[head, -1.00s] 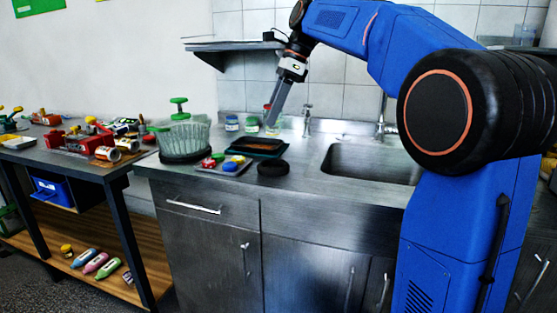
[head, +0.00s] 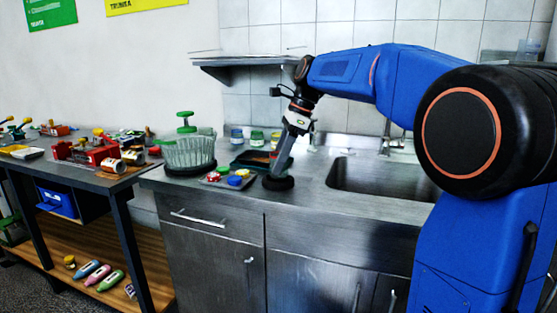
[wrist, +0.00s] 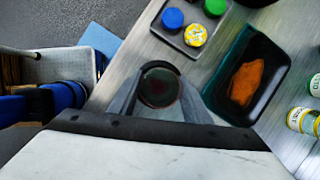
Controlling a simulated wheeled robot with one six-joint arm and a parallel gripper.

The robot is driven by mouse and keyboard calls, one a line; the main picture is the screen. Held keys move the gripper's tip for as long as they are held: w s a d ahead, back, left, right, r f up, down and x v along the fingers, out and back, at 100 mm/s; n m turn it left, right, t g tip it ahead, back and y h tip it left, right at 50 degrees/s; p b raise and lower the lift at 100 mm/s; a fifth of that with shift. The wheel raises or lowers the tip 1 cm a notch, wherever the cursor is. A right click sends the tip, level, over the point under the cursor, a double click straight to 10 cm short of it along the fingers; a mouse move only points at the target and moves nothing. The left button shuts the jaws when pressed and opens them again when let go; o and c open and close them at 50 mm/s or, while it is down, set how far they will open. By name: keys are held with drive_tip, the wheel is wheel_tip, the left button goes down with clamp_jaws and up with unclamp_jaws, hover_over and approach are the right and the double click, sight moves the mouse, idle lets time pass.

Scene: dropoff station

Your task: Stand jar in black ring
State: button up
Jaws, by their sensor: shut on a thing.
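My gripper (head: 281,167) points down, tilted, over the black ring (head: 279,184) on the steel counter in front of the sink's left side. In the wrist view my gripper (wrist: 160,100) is shut on a jar (wrist: 160,88), seen from above as a dark round top with a faint reddish tint. A dark curved edge shows just beyond the jar and is likely the ring. The jar is hidden by the fingers in the head view. I cannot tell whether its base touches the ring or counter.
A small tray (head: 214,183) with coloured lids stands left of the ring. A dark tray (wrist: 211,91) with an orange patch lies close by. Several jars (head: 237,138) stand near the wall.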

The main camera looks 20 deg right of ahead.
drive_tip(key=shift+f, duration=0.6)
drive_tip(key=o, duration=1)
drive_tip(key=shift+r, duration=0.55)
drive_tip(key=v, duration=1.2)
drive_tip(key=shift+a, duration=0.1)
drive_tip(key=s+d+f+n+t+h, duration=0.1)
drive_tip(key=s+f+n+t+h, duration=0.1)
drive_tip(key=s+f+n, duration=0.8)
drive_tip(key=s+d+f+n+t+h, duration=0.1)
drive_tip(key=s+f+n, duration=0.9)
drive_tip(key=s+f, duration=1.2)
drive_tip(key=shift+s+d+f+t+h, duration=0.3)
drive_tip(key=shift+t+h, duration=0.2)
drive_tip(key=shift+h, duration=0.3)
